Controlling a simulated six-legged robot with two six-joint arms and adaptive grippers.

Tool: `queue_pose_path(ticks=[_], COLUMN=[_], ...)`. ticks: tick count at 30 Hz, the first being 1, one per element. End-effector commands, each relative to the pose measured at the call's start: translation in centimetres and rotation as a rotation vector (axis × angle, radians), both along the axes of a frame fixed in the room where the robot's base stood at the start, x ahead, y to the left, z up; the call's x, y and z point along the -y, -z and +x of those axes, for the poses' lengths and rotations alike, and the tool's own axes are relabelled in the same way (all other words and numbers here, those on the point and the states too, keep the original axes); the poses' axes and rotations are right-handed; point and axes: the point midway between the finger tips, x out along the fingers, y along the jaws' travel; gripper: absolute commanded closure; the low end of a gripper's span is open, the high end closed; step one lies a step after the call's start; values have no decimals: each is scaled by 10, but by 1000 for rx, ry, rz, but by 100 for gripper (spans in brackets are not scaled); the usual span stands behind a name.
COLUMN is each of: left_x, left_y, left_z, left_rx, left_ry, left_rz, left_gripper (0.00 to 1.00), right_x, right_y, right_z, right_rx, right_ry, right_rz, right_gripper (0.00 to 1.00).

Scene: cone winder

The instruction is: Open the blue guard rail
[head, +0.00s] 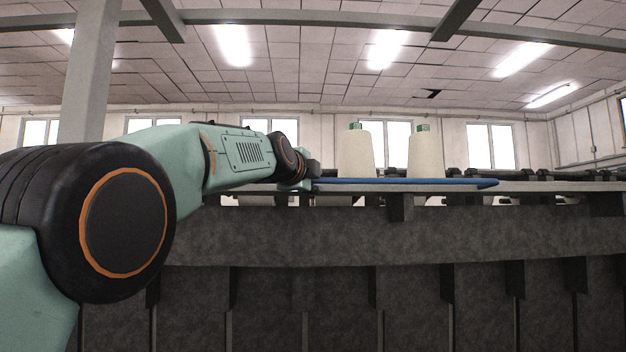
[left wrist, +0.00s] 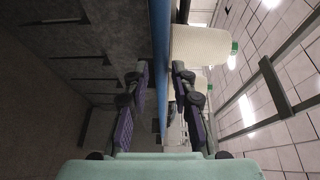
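The blue guard rail (head: 420,182) runs level along the front edge of the machine, below two cream yarn cones. My left gripper (head: 312,172) is at the rail's left end in the head view. In the left wrist view the rail (left wrist: 160,40) passes between the two fingers of my left gripper (left wrist: 160,72). The fingers stand apart, one on each side of the rail, and a narrow gap seems to show on both sides. The exact contact is hard to tell in the head view. My right gripper is in neither view.
Cream cones with green tops, a left one (head: 357,153) and a right one (head: 423,155), stand just behind the rail. One cone (left wrist: 200,46) is close to a finger in the left wrist view. The grey machine front (head: 420,235) lies below. Space above the rail's right end is free.

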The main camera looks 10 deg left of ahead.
Motion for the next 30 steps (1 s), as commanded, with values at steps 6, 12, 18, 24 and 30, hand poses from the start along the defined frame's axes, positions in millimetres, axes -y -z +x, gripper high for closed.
queue_pose_path(ticks=[6,12,18,24,30], left_x=[0,0,-1,-3,-5], left_y=[-1,-2,-3,-3,-4], left_z=[0,-1,-10,-27,-47], left_rx=[3,3,4,3,3], left_ry=[0,0,2,-1,0], left_rz=[0,0,0,-1,-1], left_gripper=[63,63,63,63,63], right_x=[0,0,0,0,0], right_y=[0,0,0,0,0], right_z=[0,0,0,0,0], right_rx=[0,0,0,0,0], right_ry=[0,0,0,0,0], right_rz=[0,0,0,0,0], right_gripper=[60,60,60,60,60])
